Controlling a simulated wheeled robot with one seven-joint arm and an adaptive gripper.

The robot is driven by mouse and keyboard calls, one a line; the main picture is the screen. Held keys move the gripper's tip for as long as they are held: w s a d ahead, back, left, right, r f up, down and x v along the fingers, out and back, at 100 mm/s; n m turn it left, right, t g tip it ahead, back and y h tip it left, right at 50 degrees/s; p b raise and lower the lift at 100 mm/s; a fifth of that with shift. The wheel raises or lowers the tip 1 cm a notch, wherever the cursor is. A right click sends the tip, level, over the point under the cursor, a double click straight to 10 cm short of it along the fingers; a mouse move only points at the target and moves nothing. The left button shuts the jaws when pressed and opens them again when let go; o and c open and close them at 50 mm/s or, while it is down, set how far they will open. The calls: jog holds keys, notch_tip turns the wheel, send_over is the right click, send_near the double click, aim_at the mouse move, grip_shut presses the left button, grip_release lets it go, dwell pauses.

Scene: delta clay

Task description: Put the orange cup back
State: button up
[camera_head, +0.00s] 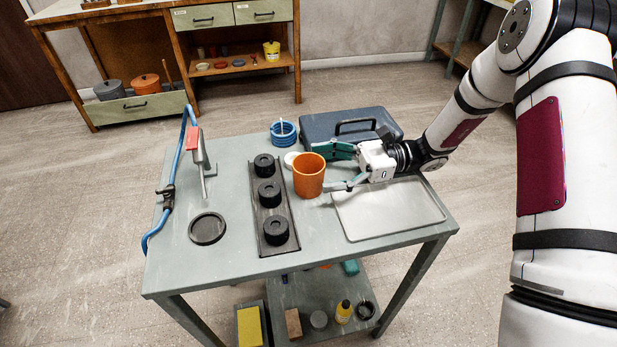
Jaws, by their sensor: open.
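The orange cup (309,176) stands upright on the grey table (233,268), just right of a black rack. My gripper (334,168) reaches in from the right, its jaws open on the cup's right side. One finger is behind the cup's upper right and the other is near its lower right side. I cannot tell whether a finger touches the cup. A round black ring or coaster (207,229) lies flat and empty at the table's left.
A black rack (275,248) holds three black round pieces. A metal tray (385,226) lies under my gripper, a dark toolbox (318,127) behind it. A blue coil (284,133) and white dish (291,158) sit behind the cup. A clamped stand (203,160) rises at left.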

aim_at(294, 172)
jog(key=shift+x, duration=1.85)
jog(key=c, duration=1.4)
jog(key=shift+o, duration=0.2)
